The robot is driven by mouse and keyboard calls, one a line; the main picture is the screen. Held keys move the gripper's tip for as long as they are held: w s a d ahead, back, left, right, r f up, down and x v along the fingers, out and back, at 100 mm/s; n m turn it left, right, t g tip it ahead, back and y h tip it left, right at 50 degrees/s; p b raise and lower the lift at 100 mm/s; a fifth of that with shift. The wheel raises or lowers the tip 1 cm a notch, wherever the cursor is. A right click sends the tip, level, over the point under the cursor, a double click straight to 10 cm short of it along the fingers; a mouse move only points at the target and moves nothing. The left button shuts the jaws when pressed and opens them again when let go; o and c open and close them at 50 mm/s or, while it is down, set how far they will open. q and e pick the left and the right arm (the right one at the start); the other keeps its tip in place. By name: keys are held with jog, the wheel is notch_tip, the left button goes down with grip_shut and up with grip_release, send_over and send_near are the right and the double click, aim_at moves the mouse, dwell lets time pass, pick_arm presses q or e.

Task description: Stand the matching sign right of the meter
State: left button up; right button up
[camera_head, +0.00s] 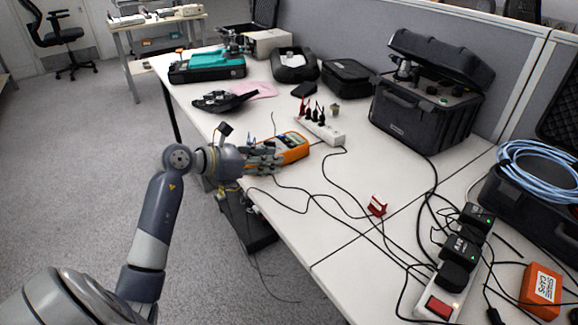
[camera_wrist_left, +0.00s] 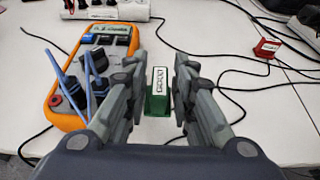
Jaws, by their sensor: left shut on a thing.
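The orange meter (camera_head: 293,147) lies at the near left edge of the table; in the left wrist view its face (camera_wrist_left: 92,60) has blue leads plugged in. My left gripper (camera_head: 268,160) is beside it, at the table's edge. In the left wrist view the fingers (camera_wrist_left: 158,100) are shut on a green sign (camera_wrist_left: 158,103) with a white lettered label, to the right of the meter. I cannot tell whether its base touches the table. The gripper hides it in the head view. A red sign (camera_head: 377,206) with a white label stands farther right. My right gripper is not in view.
Black cables (camera_head: 330,190) cross the table around the meter and the red sign. A white power strip (camera_head: 322,128) lies behind the meter. A black case (camera_head: 428,105) stands at the back. A second strip with chargers (camera_head: 432,300) and an orange box (camera_head: 541,290) are at the front right.

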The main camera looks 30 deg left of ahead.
aim_at(289, 178)
pick_arm(q)
jog(key=w+d, duration=0.2)
jog(key=w, duration=0.1)
jog(key=w+d, duration=0.1)
jog(key=w, duration=0.1)
jog(key=shift+w+f, duration=0.1)
jog(key=shift+f, duration=0.15)
grip_shut()
jog(key=shift+f, duration=0.2)
notch_tip(289, 178, down, 2)
jog(key=shift+f, duration=0.6)
jog(key=o, duration=0.7)
grip_release()
jog(key=shift+f, duration=0.1)
jog(key=shift+c, duration=0.2)
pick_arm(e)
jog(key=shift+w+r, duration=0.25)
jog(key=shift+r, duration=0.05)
pick_arm(q)
jog(key=v, duration=1.1)
jog(key=shift+a, duration=0.1)
jog(key=shift+s+a+r, duration=0.15)
jog(key=shift+s+r, duration=0.15)
jog(key=shift+s, duration=0.15)
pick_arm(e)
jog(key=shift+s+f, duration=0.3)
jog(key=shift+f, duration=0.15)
